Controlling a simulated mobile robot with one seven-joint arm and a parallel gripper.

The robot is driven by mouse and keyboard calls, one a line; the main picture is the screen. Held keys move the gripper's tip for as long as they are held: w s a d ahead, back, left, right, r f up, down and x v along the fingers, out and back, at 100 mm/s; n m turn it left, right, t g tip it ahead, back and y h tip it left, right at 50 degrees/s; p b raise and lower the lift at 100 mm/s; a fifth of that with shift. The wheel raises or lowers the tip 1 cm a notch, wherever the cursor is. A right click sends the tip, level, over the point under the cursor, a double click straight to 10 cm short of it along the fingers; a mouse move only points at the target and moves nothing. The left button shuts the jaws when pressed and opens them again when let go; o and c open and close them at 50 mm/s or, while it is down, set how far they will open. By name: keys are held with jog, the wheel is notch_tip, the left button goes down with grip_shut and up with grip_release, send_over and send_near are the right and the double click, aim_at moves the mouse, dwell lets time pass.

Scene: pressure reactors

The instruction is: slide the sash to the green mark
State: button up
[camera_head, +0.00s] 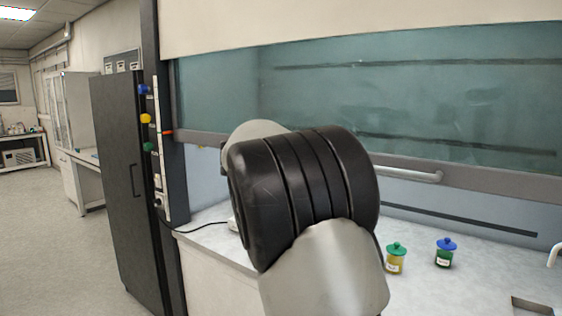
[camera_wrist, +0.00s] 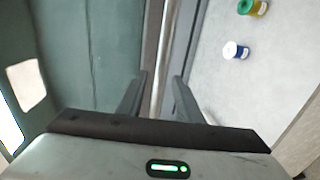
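The sash (camera_head: 400,95) is a tinted glass pane with a grey bottom rail (camera_head: 480,182), partly raised over the hood opening. A metal bar handle (camera_head: 405,174) runs along the rail; my arm covers its left part. In the wrist view the handle (camera_wrist: 158,85) lies between the two fingers of my gripper (camera_wrist: 161,80). The fingers are open, with visible gaps on both sides of the bar. An orange pointer (camera_head: 167,132) stands on the left post near the rail's height, beside a pale vertical strip (camera_head: 158,100). I cannot make out a green mark on it.
Coloured knobs (camera_head: 146,118) sit on the left post. A dark cabinet (camera_head: 125,180) stands left of the hood. The floor at far left is clear.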

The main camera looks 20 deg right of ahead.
jog(key=v, duration=1.3)
jog(key=shift+b, duration=0.35)
jog(key=s+d+f+m+g+y, duration=0.25)
jog(key=s+f, duration=0.25)
jog(key=s, duration=0.3)
jog(key=s+d+f+m+g+y, duration=0.1)
jog(key=s+d+f+y, duration=0.2)
jog(key=s+f, duration=0.3)
jog(key=s+a+f+m+y, duration=0.2)
jog(key=s+a+f+y, duration=0.25)
jog(key=s, duration=0.55)
jog(key=s+a+f+m+y, duration=0.25)
jog(key=s+a+f, duration=0.35)
jog(key=s, duration=0.4)
notch_tip(320, 180, up, 13)
jog(key=p, duration=1.2)
jog(key=shift+g, duration=0.35)
jog(key=shift+f, duration=0.2)
